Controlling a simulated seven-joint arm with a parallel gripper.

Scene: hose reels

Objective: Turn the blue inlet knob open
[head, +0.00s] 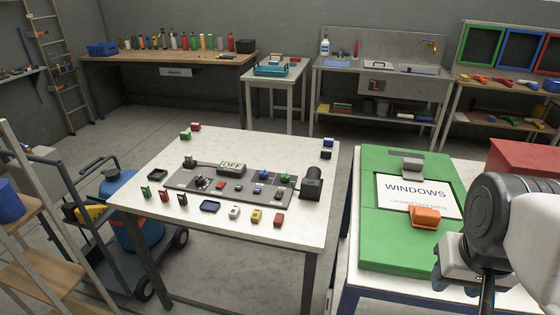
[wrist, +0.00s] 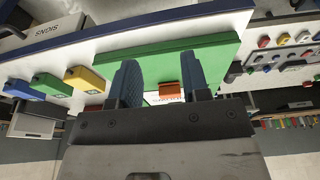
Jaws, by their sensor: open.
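A dark grey control panel (head: 208,183) lies on the white table in the head view, with several small knobs and an OFF sign (head: 231,168). Two small blue parts show on it: one near the sign's right (head: 263,175) and one lower (head: 257,190). I cannot tell which is the inlet knob or how it is turned. My gripper (wrist: 161,75) is open and empty in the wrist view. It is over the green board (head: 385,238), well to the right of the panel. An orange clip (head: 425,217) on that board shows between the fingers.
A black cylindrical part (head: 312,183) stands at the panel's right end. Several small coloured blocks line the table's front, including a yellow one (head: 256,216). A WINDOWS sheet (head: 395,188) lies on the green board. A floor gap separates the two tables.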

